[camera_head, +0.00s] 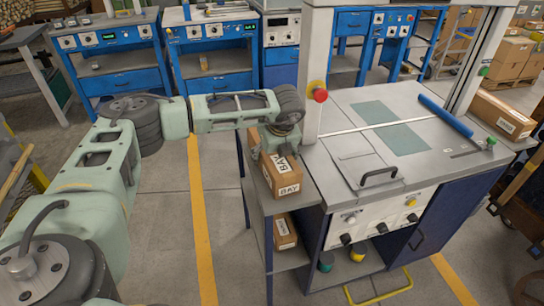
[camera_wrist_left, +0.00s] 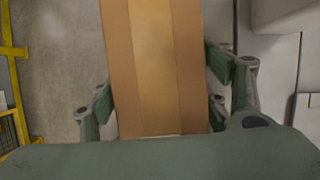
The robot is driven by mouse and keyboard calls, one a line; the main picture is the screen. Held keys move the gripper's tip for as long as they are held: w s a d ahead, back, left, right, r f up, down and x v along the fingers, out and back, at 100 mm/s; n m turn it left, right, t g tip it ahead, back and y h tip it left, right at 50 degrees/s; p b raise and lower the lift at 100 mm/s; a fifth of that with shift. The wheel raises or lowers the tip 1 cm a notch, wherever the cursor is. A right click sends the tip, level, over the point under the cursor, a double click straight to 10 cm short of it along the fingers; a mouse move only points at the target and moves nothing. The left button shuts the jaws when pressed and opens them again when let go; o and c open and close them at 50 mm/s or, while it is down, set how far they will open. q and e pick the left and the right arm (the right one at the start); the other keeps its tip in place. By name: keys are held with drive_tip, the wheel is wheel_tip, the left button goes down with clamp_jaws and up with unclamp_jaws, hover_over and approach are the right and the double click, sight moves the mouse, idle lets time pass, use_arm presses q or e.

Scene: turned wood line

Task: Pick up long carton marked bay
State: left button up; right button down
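A long brown carton (camera_head: 268,172) with white BAY labels lies on the narrow side shelf at the left of the workbench. My left gripper (camera_head: 279,143) is over its far end. In the left wrist view the carton (camera_wrist_left: 155,60), with a paler tape strip along it, runs between the two fingers of my left gripper (camera_wrist_left: 160,100). The fingers stand close along both sides; I cannot tell whether they press on it. A second labelled carton (camera_head: 285,232) is on the lower shelf. A third, longer labelled carton (camera_head: 503,115) lies beyond the bench's right end. My right gripper is not in view.
The workbench (camera_head: 345,150) has a white upright post beside my left gripper, a red button (camera_head: 320,95), a blue roll (camera_head: 445,115) and a black handle (camera_head: 379,176). Blue machine cabinets (camera_head: 115,65) stand behind. Open floor lies left of the bench.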

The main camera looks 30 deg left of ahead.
use_arm(q)
drive_tip(key=shift+r, duration=0.1)
drive_tip(key=c, duration=1.3)
